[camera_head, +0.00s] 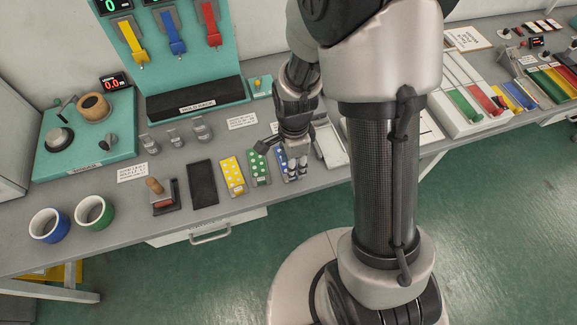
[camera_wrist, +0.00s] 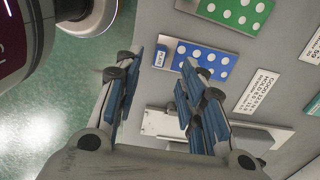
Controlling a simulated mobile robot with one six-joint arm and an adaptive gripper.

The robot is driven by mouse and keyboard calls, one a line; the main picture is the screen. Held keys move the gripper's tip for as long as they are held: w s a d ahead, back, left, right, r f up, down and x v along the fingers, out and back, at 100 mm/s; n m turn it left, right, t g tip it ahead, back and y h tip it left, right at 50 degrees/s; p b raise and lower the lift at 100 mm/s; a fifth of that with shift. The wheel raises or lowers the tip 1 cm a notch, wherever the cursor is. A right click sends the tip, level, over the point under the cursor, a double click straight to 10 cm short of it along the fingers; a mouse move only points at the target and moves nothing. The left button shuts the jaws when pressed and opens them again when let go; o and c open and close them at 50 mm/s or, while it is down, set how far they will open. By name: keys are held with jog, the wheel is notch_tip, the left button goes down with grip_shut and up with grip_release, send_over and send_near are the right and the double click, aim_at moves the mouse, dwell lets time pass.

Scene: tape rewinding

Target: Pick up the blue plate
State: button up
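The blue plate (camera_wrist: 205,57) with white dots lies flat on the bench. In the wrist view its labelled end is near my fingertips, and one finger overlaps its lower edge. In the head view the blue plate (camera_head: 280,159) is partly hidden behind my gripper (camera_head: 296,172). My gripper also shows in the wrist view (camera_wrist: 158,68), with its two fingers spread apart and nothing held between them. I cannot tell how high the fingertips are above the plate.
A green dotted plate (camera_head: 260,168), a yellow dotted plate (camera_head: 233,176) and a black pad (camera_head: 203,184) lie in a row to the left. A pale metal device (camera_head: 330,147) stands close on the right.

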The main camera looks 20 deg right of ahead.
aim_at(283, 166)
jog(key=shift+d+f+b, duration=0.1)
jog(key=shift+f+b, duration=1)
jog(key=shift+f, duration=2.05)
jog(key=shift+r, duration=0.1)
jog(key=shift+c, duration=0.2)
grip_shut()
